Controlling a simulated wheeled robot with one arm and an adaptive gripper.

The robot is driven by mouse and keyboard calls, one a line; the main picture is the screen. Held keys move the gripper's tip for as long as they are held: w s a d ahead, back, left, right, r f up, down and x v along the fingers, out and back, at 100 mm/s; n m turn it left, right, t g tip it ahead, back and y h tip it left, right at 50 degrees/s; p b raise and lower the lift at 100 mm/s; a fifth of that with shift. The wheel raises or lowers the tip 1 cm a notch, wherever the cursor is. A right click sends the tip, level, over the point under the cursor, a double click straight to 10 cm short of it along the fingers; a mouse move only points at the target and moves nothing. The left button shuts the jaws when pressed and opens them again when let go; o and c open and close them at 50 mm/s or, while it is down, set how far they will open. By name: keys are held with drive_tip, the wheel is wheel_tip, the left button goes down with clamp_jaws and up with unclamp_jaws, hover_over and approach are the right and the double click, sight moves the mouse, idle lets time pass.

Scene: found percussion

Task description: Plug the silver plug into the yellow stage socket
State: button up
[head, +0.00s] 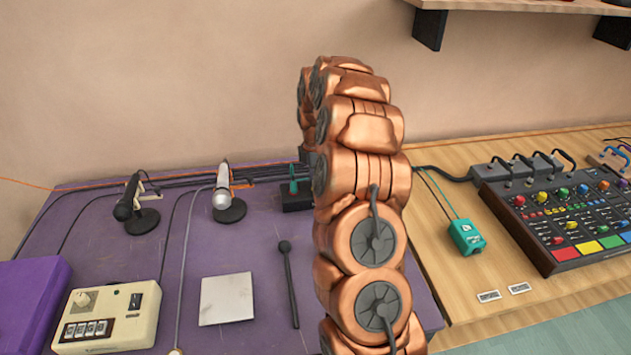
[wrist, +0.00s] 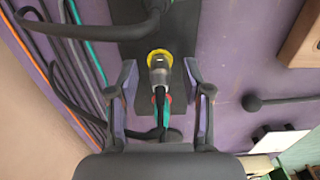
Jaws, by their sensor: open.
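In the wrist view a silver plug (wrist: 158,68) sits with its front end at the yellow socket (wrist: 150,54), whose ring shows around it. How deep it sits I cannot tell. The socket is on a black box (wrist: 180,38). Below the plug are green and red parts and a dark cable. My gripper (wrist: 160,76) is open, with one finger on each side of the plug and a visible gap on both sides. In the head view my arm hides the gripper, plug and socket.
The purple table (head: 260,260) holds two microphones, a small black box with a green part (head: 293,187), a mallet (head: 289,285), a white square plate (head: 227,299) and a cream box (head: 108,315). A mixer (head: 565,215) and a teal box (head: 466,237) are on the right. Cables run along the wall.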

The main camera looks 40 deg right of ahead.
wheel_tip(320, 180, up, 12)
drive_tip(key=shift+f, duration=0.2)
idle(0.8)
